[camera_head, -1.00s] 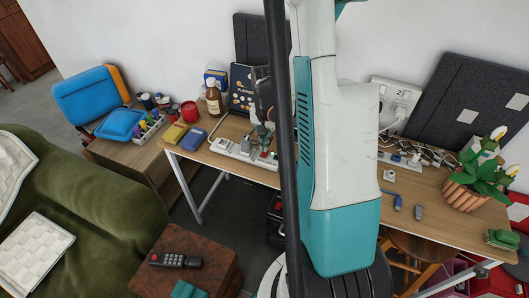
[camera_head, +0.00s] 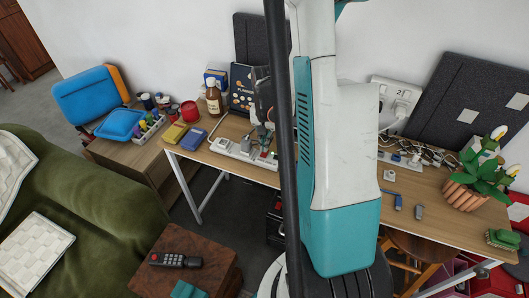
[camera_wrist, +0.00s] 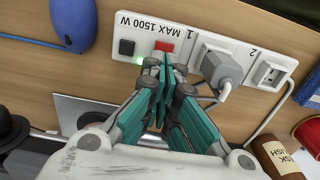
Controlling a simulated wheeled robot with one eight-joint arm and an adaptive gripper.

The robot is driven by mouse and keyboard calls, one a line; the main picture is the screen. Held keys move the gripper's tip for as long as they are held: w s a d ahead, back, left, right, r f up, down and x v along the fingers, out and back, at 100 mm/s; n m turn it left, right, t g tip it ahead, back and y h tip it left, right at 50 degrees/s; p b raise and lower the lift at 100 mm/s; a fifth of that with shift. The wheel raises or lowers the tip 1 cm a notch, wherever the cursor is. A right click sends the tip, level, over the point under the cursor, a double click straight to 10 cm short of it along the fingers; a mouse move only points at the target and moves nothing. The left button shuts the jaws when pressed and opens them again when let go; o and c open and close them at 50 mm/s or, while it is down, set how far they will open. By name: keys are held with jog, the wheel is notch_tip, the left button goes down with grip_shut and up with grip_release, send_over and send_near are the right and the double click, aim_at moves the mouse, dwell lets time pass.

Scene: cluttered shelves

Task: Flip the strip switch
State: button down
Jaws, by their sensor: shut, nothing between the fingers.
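The white power strip (camera_head: 236,152) lies on the desk and also shows in the wrist view (camera_wrist: 222,47), marked "MAX 1500 W". Its red switch (camera_wrist: 163,46) is beside a black switch (camera_wrist: 127,47), with a small green glow near them. In the head view my gripper (camera_head: 263,136) is at the strip, partly behind a dark pole.
A blue rounded object (camera_wrist: 73,22) lies near the strip's switch end. A brown bottle (camera_wrist: 277,158) and a red container (camera_wrist: 307,134) stand near the other end. Cables run along the desk. A potted plant (camera_head: 467,190) stands at the far right.

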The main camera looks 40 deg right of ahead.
jog(key=shift+f+b, duration=0.75)
jog(key=shift+f, duration=0.15)
dwell(0.4)
jog(key=shift+r+p, duration=2.4)
jog(key=shift+r, duration=1.15)
jog(key=shift+a, duration=0.1)
